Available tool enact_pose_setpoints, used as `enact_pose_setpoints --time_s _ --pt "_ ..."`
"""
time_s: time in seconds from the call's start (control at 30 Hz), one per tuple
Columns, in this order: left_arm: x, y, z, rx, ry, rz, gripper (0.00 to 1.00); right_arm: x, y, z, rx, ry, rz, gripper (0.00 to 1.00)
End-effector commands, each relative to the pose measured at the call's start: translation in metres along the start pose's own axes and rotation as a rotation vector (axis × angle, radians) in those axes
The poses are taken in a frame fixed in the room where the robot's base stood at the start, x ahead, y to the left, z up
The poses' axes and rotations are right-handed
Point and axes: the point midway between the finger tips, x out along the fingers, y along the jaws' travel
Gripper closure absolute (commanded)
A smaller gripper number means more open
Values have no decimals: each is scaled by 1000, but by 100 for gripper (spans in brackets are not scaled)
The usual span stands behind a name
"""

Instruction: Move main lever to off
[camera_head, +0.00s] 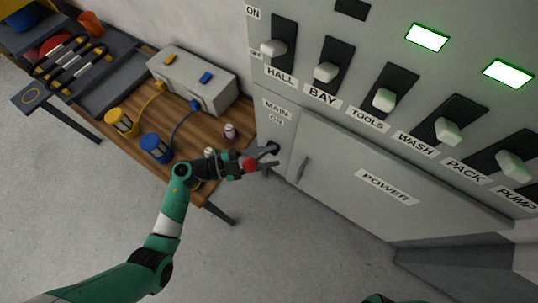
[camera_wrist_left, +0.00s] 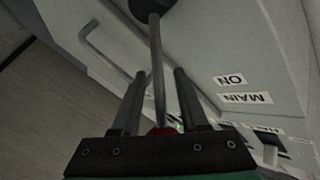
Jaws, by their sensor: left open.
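The main lever is a thin grey rod with a red knob (camera_head: 250,164), on the side of the grey cabinet below the "MAIN ON" label (camera_head: 275,111). In the left wrist view the lever rod (camera_wrist_left: 156,60) runs from a round black pivot (camera_wrist_left: 152,8) down between my two fingers. Its red knob shows only in part, close to my gripper's palm. My left gripper (camera_head: 275,157) is open around the lever, its fingers pointing at the cabinet; they also show in the left wrist view (camera_wrist_left: 160,75). Whether a finger touches the rod I cannot tell. My right gripper is out of view.
The cabinet door labelled "POWER" (camera_head: 387,185) has a handle (camera_head: 303,169) just right of my gripper. Above is a row of labelled switches, such as HALL (camera_head: 273,47). Two lamps (camera_head: 427,38) glow green.

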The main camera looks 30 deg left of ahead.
Motion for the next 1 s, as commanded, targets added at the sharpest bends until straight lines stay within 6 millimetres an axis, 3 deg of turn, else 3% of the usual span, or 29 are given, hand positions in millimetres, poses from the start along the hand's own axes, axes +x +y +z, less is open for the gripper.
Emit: enact_pose_setpoints --time_s 0.3,0.53,1.0 --pt "4 0 0 0 0 -1 58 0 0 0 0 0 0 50" --pt "4 0 0 0 0 -1 100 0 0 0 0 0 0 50" --pt "4 0 0 0 0 -1 100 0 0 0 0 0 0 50"
